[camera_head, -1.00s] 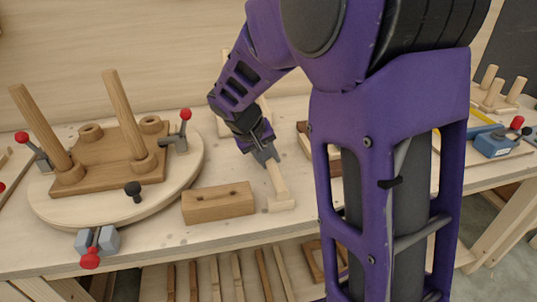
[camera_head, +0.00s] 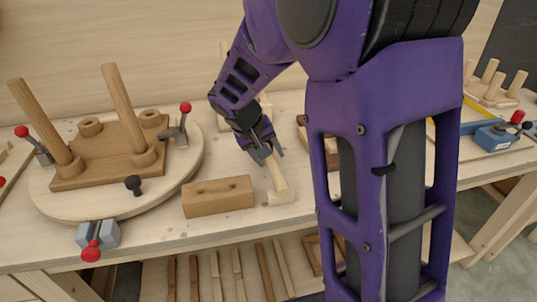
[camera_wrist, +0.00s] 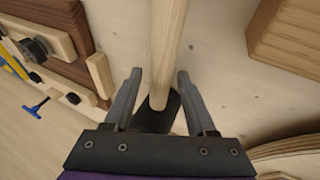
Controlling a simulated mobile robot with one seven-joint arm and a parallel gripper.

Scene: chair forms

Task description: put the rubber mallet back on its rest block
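A pale wooden rod (camera_head: 275,178) lies on the bench, with a pale crosspiece (camera_head: 282,197) at its near end. In the wrist view the rod (camera_wrist: 168,45) runs down to a rounded end at a dark cylinder (camera_wrist: 158,118); I take this for the mallet, but cannot tell which part is rubber. My gripper (camera_head: 268,153) is over the far end of the rod. In the wrist view its fingers (camera_wrist: 155,90) stand apart, with gaps on both sides of the rod.
A round board (camera_head: 180,190) with a brown jig, two upright dowels and red-knobbed clamps stands at the left. A dark brown fixture (camera_wrist: 45,20) is on the rod's other side. A blue clamp (camera_head: 495,137) lies at the right. Bare bench shows around the rod.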

